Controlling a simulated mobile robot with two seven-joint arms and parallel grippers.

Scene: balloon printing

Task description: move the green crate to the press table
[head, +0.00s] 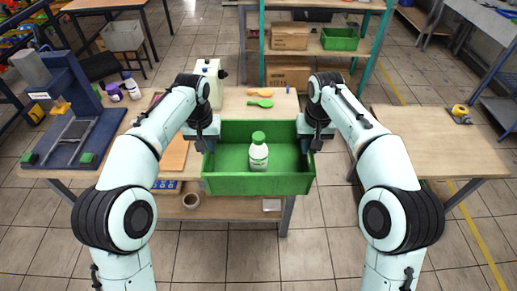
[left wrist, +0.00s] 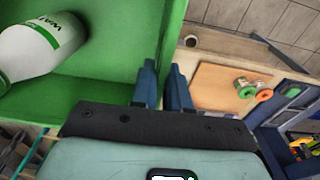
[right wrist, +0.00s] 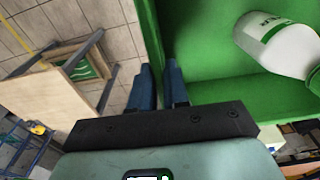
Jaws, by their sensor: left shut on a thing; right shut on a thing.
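The green crate (head: 226,184) is in the middle of the head view, about level, in front of and partly over the wooden table. A white bottle with a green cap (head: 258,155) stands inside it. My left gripper (head: 204,142) is shut on the crate's left wall, and my right gripper (head: 313,140) is shut on its right wall. Both wrist views show the fingers on either side of the wall (left wrist: 172,35) (right wrist: 150,35). The blue press (head: 72,125) stands on the left part of the wooden table (head: 283,104). The crate hides part of that table.
A small bottle (head: 132,88) and a purple-labelled jar (head: 114,92) stand beside the press. Green and orange scoops (head: 260,103) lie behind the crate. A shelf (head: 320,50) at the back holds another green crate (head: 340,39) and cardboard boxes.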

